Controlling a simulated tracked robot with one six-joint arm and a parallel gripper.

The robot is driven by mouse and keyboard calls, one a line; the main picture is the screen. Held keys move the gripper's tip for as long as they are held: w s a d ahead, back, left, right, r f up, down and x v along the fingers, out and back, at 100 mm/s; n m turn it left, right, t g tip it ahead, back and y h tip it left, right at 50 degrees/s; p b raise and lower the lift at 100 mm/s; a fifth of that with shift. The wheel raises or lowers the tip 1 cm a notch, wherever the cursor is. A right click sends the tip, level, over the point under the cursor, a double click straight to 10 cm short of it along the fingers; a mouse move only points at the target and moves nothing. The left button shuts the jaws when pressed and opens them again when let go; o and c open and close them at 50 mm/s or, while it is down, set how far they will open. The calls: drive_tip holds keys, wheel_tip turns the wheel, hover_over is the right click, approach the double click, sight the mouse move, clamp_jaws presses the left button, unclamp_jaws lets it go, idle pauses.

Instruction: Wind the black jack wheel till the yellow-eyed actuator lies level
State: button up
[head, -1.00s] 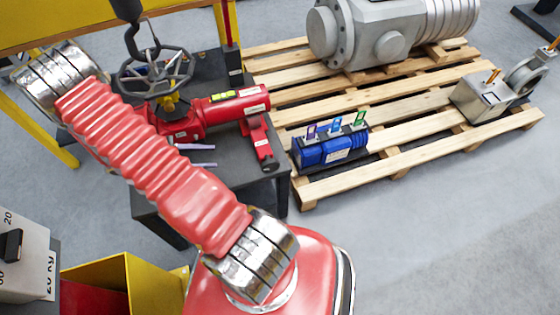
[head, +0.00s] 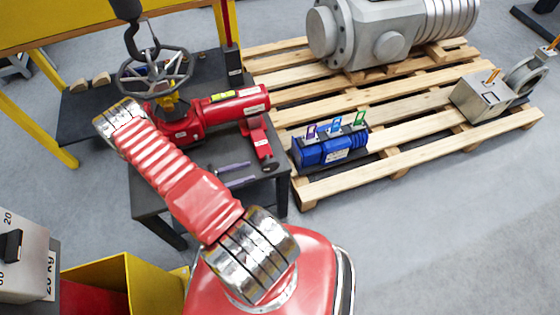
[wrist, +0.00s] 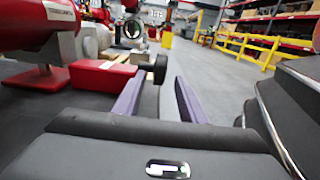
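The red actuator (head: 238,104) lies on the dark table, with a yellow-green vial (head: 222,97) on top. Its end shows at upper left in the wrist view (wrist: 35,22). I cannot tell whether it is level. A red jack (head: 257,140) stands under its right end. The black jack wheel (head: 270,164) is on the jack's near end and shows as a dark knob in the wrist view (wrist: 160,68). My gripper (head: 237,174) is open and empty, its purple fingers pointing at the wheel. In the wrist view the wheel is just ahead of the gap between the fingertips (wrist: 160,85).
A large grey handwheel (head: 155,72) stands over the actuator's left end. A wooden pallet (head: 400,165) right of the table bears a blue cylinder unit (head: 330,150) and a big grey casting (head: 385,35). A yellow bin (head: 125,285) is at lower left. Floor at lower right is clear.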

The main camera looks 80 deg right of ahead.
sight(270, 166)
drive_tip(key=shift+s, duration=0.1)
drive_tip(key=x, duration=1.3)
drive_tip(key=shift+s+d, duration=0.15)
drive_tip(key=shift+s, duration=0.1)
drive_tip(key=shift+c, duration=0.4)
clamp_jaws()
